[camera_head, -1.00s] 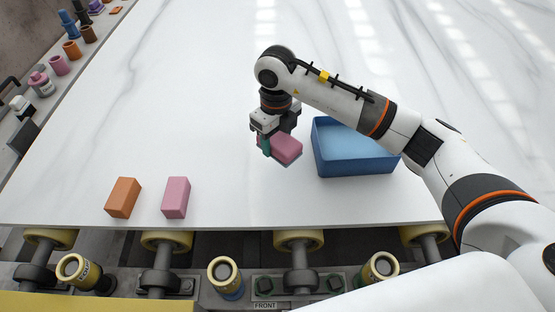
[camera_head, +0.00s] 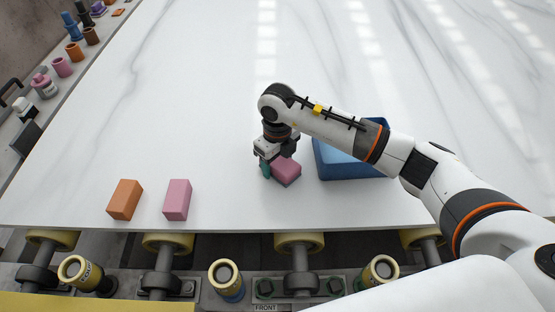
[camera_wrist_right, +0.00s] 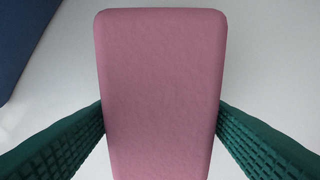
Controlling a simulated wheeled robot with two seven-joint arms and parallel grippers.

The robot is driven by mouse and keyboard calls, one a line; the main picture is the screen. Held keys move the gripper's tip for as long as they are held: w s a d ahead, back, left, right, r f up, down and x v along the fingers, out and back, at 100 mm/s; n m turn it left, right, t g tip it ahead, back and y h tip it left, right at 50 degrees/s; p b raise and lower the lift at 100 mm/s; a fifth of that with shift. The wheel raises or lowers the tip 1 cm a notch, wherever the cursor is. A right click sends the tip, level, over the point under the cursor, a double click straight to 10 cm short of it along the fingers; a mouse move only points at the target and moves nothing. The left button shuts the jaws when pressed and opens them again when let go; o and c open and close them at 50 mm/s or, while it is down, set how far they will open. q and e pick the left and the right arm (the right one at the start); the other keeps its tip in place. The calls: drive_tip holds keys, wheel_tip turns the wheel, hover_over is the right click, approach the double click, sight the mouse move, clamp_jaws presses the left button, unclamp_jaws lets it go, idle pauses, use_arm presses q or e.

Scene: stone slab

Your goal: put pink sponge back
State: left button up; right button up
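The pink sponge (camera_head: 287,171) is at the middle of the slab's front half, just left of the blue bin. My right gripper (camera_head: 268,168) reaches down over it from above, its green fingers on either side. In the right wrist view the sponge (camera_wrist_right: 160,85) fills the middle, and both ribbed green fingers (camera_wrist_right: 160,125) press against its long sides. The sponge looks to be at or very close to the slab; I cannot tell whether it touches. My left gripper is out of view.
The blue bin (camera_head: 340,170) stands right of the sponge, partly hidden by my right arm. An orange block (camera_head: 124,200) and another pink block (camera_head: 177,200) stand at the front left of the white slab (camera_head: 200,100). The slab's left and back are clear.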

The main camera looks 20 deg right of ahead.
drive_tip(key=shift+o, duration=0.9)
drive_tip(key=shift+r, duration=0.1)
drive_tip(key=shift+r, duration=0.25)
wheel_tip(320, 180, up, 12)
drive_tip(key=b, duration=0.1)
drive_tip(key=shift+f, duration=0.15)
